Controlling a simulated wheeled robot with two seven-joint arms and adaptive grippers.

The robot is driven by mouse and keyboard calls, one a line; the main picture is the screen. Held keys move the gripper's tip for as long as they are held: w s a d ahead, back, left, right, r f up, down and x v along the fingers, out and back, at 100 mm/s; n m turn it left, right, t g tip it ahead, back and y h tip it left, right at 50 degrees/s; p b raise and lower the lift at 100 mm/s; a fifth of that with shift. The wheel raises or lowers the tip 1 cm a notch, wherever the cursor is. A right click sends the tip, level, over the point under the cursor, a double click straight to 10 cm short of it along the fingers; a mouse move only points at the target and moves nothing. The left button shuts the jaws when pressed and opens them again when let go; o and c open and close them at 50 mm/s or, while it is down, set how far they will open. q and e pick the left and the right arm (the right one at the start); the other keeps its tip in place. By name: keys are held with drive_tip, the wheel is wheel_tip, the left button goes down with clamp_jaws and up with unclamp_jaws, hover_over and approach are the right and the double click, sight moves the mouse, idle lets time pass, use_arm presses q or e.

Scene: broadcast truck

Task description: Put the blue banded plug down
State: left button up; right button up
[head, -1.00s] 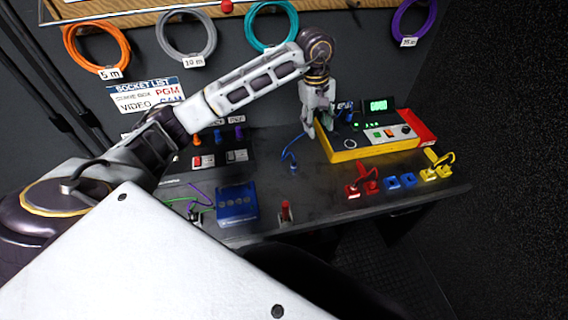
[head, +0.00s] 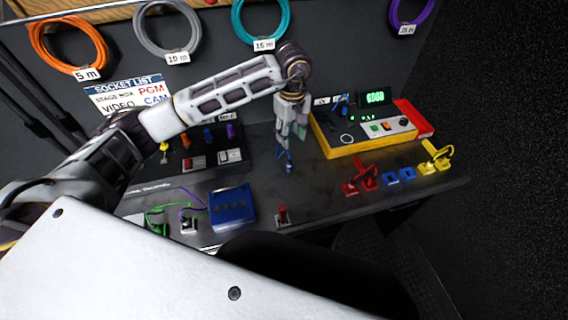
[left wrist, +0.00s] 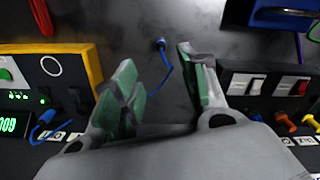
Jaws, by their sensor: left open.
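The blue plug (head: 288,168) is on the dark desktop, left of the yellow-sided tester (head: 345,150). In the left wrist view the plug (left wrist: 160,43) shows small and dark blue beyond my fingertips, with its blue cable (left wrist: 168,70) curving back behind a finger. Its bands are too small to make out. My left gripper (head: 291,138) points down above the plug. Its green-padded fingers (left wrist: 158,85) are apart with nothing between them. A second blue plug end (left wrist: 45,117) sits at the tester. My right gripper does not show.
Red (head: 361,180), blue (head: 400,175) and yellow (head: 434,162) blocks stand along the right front. A blue box (head: 232,207) and a red-topped switch (head: 283,215) are near the front edge. A dark switch panel (head: 230,157) lies left. Desktop around the plug is clear.

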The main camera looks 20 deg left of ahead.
use_arm(q)
drive_tip(key=shift+n, duration=0.3)
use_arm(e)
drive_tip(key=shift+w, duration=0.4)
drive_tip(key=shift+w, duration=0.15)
use_arm(q)
hover_over(290, 160)
wheel_tip(290, 160, down, 7)
drive_tip(key=shift+f+p, duration=0.15)
drive_tip(key=shift+p, duration=0.3)
drive_tip(key=shift+f, duration=0.65)
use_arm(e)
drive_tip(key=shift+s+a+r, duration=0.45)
use_arm(q)
drive_tip(key=shift+f, duration=0.15)
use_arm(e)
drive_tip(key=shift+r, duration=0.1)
